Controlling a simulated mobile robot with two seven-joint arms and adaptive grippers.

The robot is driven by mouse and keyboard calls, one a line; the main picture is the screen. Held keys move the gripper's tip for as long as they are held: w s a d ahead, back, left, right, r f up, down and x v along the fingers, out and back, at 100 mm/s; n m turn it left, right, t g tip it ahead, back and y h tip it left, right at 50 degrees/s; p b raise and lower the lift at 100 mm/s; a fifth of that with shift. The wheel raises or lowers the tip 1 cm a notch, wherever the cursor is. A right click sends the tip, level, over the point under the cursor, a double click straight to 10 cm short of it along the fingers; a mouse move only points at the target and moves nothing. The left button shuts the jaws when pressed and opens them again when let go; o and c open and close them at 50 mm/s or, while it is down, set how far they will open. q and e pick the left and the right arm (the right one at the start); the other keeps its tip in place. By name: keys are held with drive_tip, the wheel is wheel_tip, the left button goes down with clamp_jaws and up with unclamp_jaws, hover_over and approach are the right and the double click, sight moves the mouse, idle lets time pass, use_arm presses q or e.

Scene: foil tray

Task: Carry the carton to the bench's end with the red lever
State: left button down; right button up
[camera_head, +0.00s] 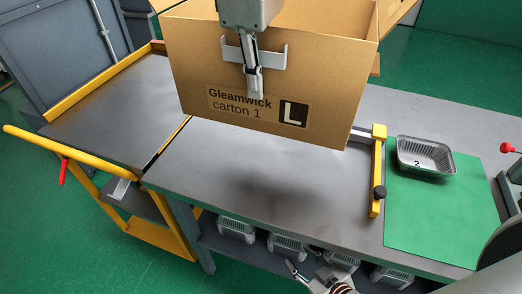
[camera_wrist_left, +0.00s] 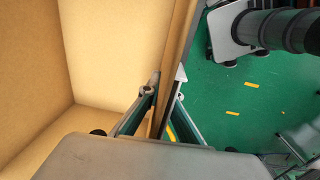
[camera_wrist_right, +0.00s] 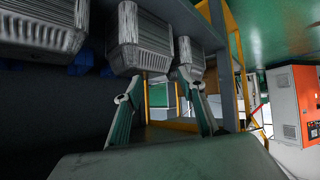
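The carton (camera_head: 190,60), brown, open-topped and marked "Gleamwick carton 1" and "L", hangs above the grey bench (camera_head: 240,165), with a shadow below it. My left gripper (camera_head: 254,85) is shut on its near wall; the left wrist view shows the fingers (camera_wrist_left: 164,90) either side of the carton's wall (camera_wrist_left: 95,60). My right gripper (camera_head: 312,277) is low at the bench's front edge; in the right wrist view its fingers (camera_wrist_right: 155,90) are apart and empty. A red lever (camera_head: 64,172) hangs at the left end; another red-knobbed lever (camera_head: 507,148) stands at the right.
A yellow stop bar (camera_head: 378,170) crosses the bench right of the carton. Beyond it a foil tray (camera_head: 425,157) stands on a green mat (camera_head: 420,220). Several foil trays (camera_wrist_right: 145,45) sit under the bench. A yellow-railed dark platform (camera_head: 105,110) adjoins the left end. The bench's middle is clear.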

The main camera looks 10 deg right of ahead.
use_arm(q)
wheel_tip(320, 180, down, 18)
drive_tip(key=b, duration=0.1)
idle(0.4)
drive_tip(key=shift+f, duration=0.1)
drive_tip(key=c, duration=2.4)
unclamp_jaws()
drive_tip(key=shift+o, duration=0.6)
wheel_tip(320, 180, up, 12)
drive_tip(key=shift+s+a, duration=0.2)
drive_tip(key=shift+s, duration=0.15)
